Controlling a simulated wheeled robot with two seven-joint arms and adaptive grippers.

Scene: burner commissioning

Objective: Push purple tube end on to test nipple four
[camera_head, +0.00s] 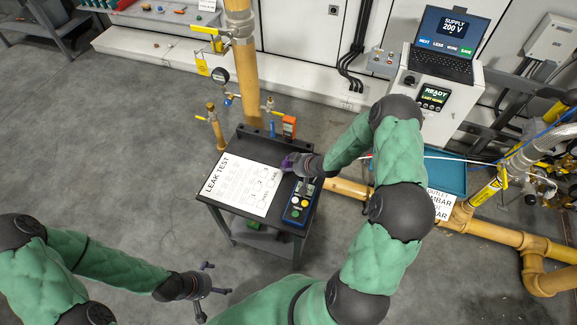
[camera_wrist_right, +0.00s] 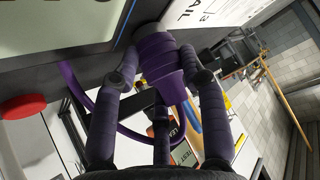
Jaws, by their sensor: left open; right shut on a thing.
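My right gripper (camera_head: 288,162) is over the far right part of a small dark trolley. In the right wrist view its fingers (camera_wrist_right: 160,75) are shut around a purple tube end (camera_wrist_right: 162,62), a ribbed, tapered piece. The thin purple tube (camera_wrist_right: 72,85) loops off to the left and passes below the fingers. A little purple shows at the gripper in the head view. I cannot make out test nipple four; the gripper and its load may hide it. My left gripper (camera_head: 212,292) is open and empty, low in front of the trolley.
The trolley (camera_head: 240,222) bears a LEAK TEST sheet (camera_head: 238,190) and a blue tester with buttons (camera_head: 300,202). An orange instrument (camera_head: 289,126) stands at its back edge. A yellow vertical pipe (camera_head: 245,75) rises behind. A teal tray (camera_head: 440,174) lies to the right. Floor left is clear.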

